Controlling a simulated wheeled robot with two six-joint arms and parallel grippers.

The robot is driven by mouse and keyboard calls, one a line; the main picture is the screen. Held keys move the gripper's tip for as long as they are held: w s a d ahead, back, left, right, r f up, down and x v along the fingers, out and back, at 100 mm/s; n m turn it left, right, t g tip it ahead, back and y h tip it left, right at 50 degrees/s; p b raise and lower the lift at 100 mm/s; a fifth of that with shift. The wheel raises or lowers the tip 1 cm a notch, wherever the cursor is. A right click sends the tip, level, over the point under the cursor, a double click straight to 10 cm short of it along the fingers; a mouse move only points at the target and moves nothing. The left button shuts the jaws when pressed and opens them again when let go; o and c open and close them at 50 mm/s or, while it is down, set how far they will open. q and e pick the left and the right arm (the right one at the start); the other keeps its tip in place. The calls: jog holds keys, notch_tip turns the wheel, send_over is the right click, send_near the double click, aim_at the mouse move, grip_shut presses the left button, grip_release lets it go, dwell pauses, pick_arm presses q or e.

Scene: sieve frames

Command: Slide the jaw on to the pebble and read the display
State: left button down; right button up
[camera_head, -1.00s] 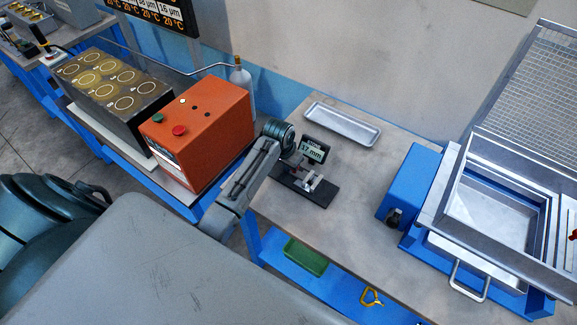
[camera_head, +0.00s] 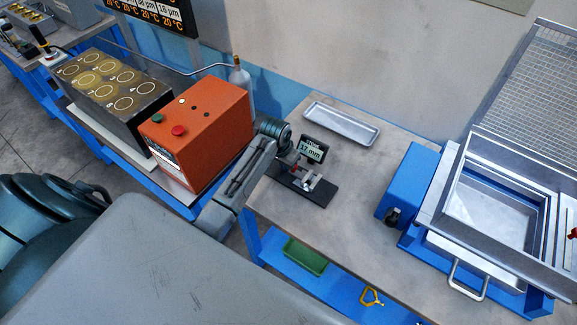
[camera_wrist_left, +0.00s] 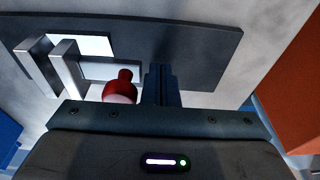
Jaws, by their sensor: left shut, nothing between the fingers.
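The measuring gauge has a dark base (camera_head: 321,195) on the table and a small display (camera_head: 312,149) that appears to read 17 mm. Its metal jaws (camera_head: 311,181) stand on the base; the wrist view shows two upright metal jaws (camera_wrist_left: 68,76) and a slide bar with a red knob (camera_wrist_left: 120,88). I cannot make out a pebble clearly between the jaws. My left gripper (camera_wrist_left: 160,84) is shut and empty, low over the base, just right of the red knob in the wrist view. In the head view my arm partly hides the gauge's left end. My right gripper is out of view.
An orange box (camera_head: 205,125) stands left of my left arm. A metal tray (camera_head: 342,124) lies behind the gauge. A blue box (camera_head: 408,187) and a metal frame (camera_head: 448,205) stand to the right. The table between gauge and blue box is clear.

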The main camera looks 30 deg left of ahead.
pick_arm(q)
jog(key=shift+a+r, duration=0.15)
jog(key=shift+r, duration=3.35)
